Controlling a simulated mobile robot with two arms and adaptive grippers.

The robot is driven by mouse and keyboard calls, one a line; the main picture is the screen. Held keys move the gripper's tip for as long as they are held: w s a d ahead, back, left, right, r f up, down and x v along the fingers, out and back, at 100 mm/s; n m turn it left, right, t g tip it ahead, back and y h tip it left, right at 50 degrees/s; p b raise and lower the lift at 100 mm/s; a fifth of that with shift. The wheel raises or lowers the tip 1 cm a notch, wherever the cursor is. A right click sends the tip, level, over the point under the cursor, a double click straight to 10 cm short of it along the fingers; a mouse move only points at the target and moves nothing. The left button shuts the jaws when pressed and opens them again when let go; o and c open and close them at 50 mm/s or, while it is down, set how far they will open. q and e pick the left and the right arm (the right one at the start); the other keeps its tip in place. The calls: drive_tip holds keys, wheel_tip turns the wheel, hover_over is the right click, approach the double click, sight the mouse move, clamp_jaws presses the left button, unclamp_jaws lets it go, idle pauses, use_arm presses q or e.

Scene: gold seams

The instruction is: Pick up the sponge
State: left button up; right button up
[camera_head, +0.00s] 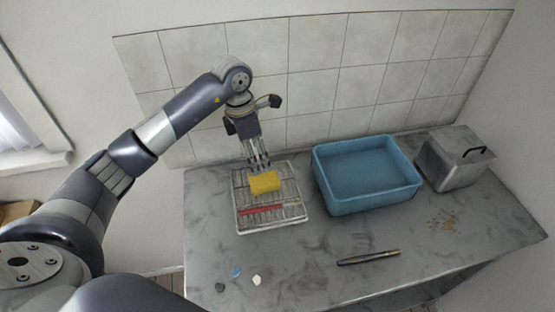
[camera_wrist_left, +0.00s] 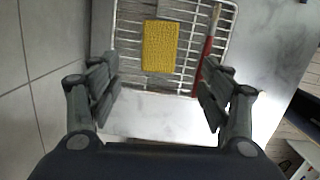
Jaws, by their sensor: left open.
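A yellow sponge (camera_head: 264,183) lies on a white wire rack (camera_head: 242,221) on the grey counter. In the left wrist view the sponge (camera_wrist_left: 160,46) lies flat on the rack bars, ahead of and between the fingers. My left gripper (camera_head: 259,167) points down just behind the sponge in the head view. In the left wrist view my left gripper (camera_wrist_left: 160,95) is open and empty, its fingers wide apart on either side. I cannot tell its exact height above the rack. My right gripper is not in view.
A red-handled tool (camera_head: 262,210) lies on the rack beside the sponge. A blue basin (camera_head: 367,195) and a metal box with a black handle (camera_head: 458,158) stand to the right. A dark pen-like object (camera_head: 368,258) and small pieces (camera_head: 237,271) lie near the front. A tiled wall (camera_head: 310,75) rises behind.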

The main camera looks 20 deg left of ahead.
sight(264, 179)
use_arm(q)
drive_tip(key=f, duration=0.1)
drive_tip(key=f+p, duration=0.1)
drive_tip(key=f, duration=0.2)
drive_tip(key=shift+s+d, duration=0.4)
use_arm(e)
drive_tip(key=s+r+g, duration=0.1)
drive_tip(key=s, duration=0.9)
use_arm(q)
drive_tip(key=shift+w+f, duration=0.15)
drive_tip(key=shift+f, duration=0.25)
drive_tip(key=f+p, duration=0.1)
drive_tip(key=f, duration=0.1)
drive_tip(key=w+f+p, duration=0.1)
drive_tip(key=shift+w+d+f+p, duration=0.2)
drive_tip(key=shift+f+p, duration=0.15)
drive_tip(key=shift+f, duration=0.05)
drive_tip(key=shift+w+f, duration=0.1)
drive_tip(key=shift+f, duration=0.8)
drive_tip(key=shift+b, duration=0.3)
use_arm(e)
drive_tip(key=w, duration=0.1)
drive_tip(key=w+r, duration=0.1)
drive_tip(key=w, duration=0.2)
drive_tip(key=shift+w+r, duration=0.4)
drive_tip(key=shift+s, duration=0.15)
